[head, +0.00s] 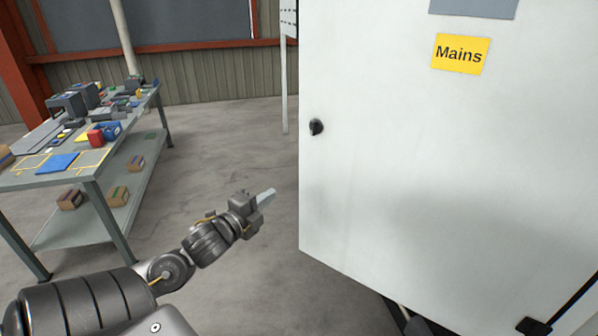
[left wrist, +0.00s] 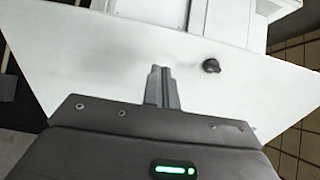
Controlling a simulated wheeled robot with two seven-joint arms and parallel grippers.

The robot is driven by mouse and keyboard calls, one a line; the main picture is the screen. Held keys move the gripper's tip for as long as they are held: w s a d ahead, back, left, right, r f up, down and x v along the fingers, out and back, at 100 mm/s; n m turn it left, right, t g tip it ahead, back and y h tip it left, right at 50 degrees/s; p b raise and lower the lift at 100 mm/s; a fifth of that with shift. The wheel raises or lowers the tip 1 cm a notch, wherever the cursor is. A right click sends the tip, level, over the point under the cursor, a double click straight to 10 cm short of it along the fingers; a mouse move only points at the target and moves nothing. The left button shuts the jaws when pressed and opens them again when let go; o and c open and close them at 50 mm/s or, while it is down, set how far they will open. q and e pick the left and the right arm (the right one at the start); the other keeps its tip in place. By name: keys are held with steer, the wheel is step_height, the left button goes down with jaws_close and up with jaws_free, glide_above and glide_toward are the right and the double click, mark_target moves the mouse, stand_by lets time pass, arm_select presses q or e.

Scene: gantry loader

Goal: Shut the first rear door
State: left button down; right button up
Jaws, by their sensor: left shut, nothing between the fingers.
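A large white cabinet door (head: 400,170) fills the right of the head view. It carries a yellow "Mains" label (head: 460,54) and a black knob (head: 316,127) near its left edge. I cannot tell from these frames whether this is the first rear door. My left gripper (head: 265,195) is shut and empty, left of the door's free edge and lower than the knob. In the left wrist view the gripper fingers (left wrist: 161,88) show in front of a white panel (left wrist: 100,65), with a black knob (left wrist: 211,66) right of them. I cannot tell whether they touch the panel. My right gripper is not in view.
A grey workbench (head: 100,165) with coloured parts on top and small boxes on its lower shelf stands at the left. A thin white post (head: 284,90) stands behind the door's edge. The concrete floor (head: 215,150) between bench and door is clear.

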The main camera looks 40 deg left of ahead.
arm_select(q)
steer(key=w, duration=0.1)
steer(key=p, duration=0.5)
glide_toward(305, 169)
steer(key=w, duration=0.5)
steer(key=shift+w+a+r, duration=0.2)
steer(key=shift+w+r, duration=0.05)
steer(key=shift+r, duration=0.05)
steer(key=shift+w+f, duration=0.15)
steer(key=shift+w, duration=0.5)
steer(key=shift+w+a, duration=0.1)
